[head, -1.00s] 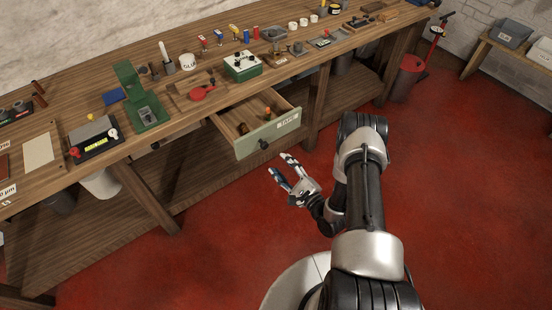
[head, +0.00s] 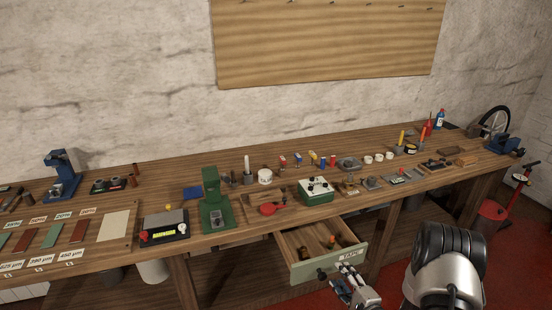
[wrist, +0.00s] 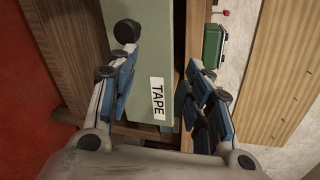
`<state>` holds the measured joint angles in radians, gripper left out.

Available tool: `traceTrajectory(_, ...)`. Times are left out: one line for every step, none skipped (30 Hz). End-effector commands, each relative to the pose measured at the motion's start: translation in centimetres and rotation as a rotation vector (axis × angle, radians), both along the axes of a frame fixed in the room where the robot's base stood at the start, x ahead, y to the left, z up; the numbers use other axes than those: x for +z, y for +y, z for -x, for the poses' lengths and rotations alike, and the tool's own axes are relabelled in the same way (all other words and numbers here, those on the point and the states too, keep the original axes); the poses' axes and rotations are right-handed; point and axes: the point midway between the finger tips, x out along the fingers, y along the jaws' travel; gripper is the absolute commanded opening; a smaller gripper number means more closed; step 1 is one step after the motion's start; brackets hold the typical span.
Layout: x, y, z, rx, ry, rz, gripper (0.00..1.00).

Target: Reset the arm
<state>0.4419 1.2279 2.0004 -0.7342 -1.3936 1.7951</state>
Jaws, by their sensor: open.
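My gripper (head: 347,278) is open and empty in front of the pulled-out drawer (head: 318,271) at the lower right of the head view. In the wrist view my gripper's two blue-padded fingers (wrist: 160,85) stand apart, with the drawer's green front (wrist: 152,60) showing between and beyond them. The drawer front bears a "TAPE" label (wrist: 158,98) and a dark round knob (wrist: 127,31). The knob lies beyond the left finger; I cannot tell whether they touch. The drawer holds a few small items, one orange-topped (head: 332,240).
The long wooden workbench (head: 230,240) carries a green press (head: 214,205), a green box (head: 316,191), a red round-headed tool (head: 272,209) and many small items. Red floor (head: 400,240) shows in front of the bench.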

Motion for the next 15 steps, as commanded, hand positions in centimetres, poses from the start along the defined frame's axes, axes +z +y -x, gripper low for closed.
traceTrajectory(2.3, -0.3, -1.3, 0.013, 0.005, 0.113, 0.46)
traceTrajectory(3.3, -0.5, -1.9, 0.019, 0.016, 0.179, 0.46)
traceTrajectory(4.7, -0.8, -2.4, 0.026, 0.031, 0.268, 0.46)
traceTrajectory(5.7, -1.0, -2.8, 0.034, 0.043, 0.332, 0.46)
traceTrajectory(6.8, -1.2, -3.0, 0.038, 0.055, 0.395, 0.46)
traceTrajectory(8.3, -1.5, -3.2, 0.047, 0.072, 0.476, 0.46)
traceTrajectory(9.5, -1.6, -3.3, 0.055, 0.085, 0.535, 0.46)
traceTrajectory(10.6, -1.8, -3.3, 0.061, 0.099, 0.593, 0.46)
traceTrajectory(12.2, -1.9, -3.1, 0.073, 0.119, 0.666, 0.46)
traceTrajectory(13.4, -2.0, -2.9, 0.08, 0.133, 0.719, 0.46)
traceTrajectory(14.5, -2.1, -2.6, 0.09, 0.15, 0.77, 0.46)
traceTrajectory(16.1, -2.1, -2.1, 0.103, 0.17, 0.835, 0.46)
traceTrajectory(17.2, -2.1, -1.6, 0.114, 0.188, 0.882, 0.46)
traceTrajectory(18.4, -2.1, -1.0, 0.127, 0.204, 0.928, 0.46)
traceTrajectory(19.9, -2.0, -0.1, 0.144, 0.226, 0.984, 0.46)
